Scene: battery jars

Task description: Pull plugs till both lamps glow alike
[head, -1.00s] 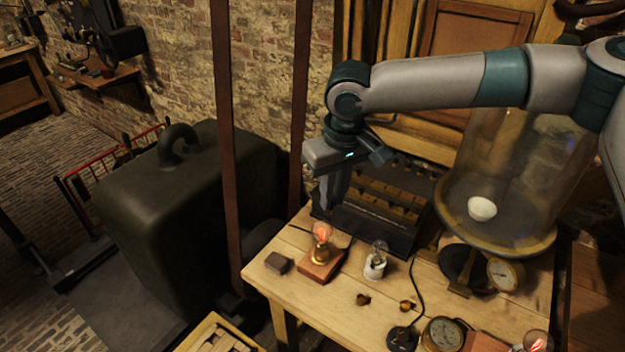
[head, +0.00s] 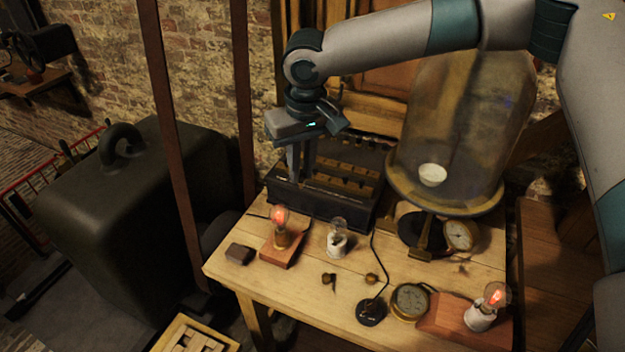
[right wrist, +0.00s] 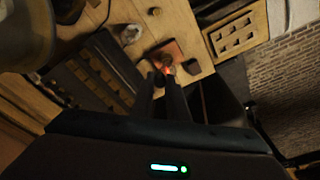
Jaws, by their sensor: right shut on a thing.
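A dark plug box (head: 322,203) with rows of brass bars stands at the table's back. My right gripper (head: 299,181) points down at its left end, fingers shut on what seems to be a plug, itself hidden. The fingers also show in the right wrist view (right wrist: 163,80). One lamp (head: 281,217) glows orange-red on a reddish wooden base; another lamp (head: 493,297) glows red at the right front. I cannot tell whether they match exactly. A bulb in a white holder (head: 337,242) looks unlit. Two small brass pieces, likely plugs (head: 329,280) (head: 371,279), lie on the table.
A glass bell jar (head: 455,130) stands close right of the box. Round gauges (head: 460,235) (head: 410,301), a black disc with a cable (head: 371,312) and a dark block (head: 239,254) sit on the table (head: 290,290). Brown straps hang at left before a big dark weight (head: 120,220).

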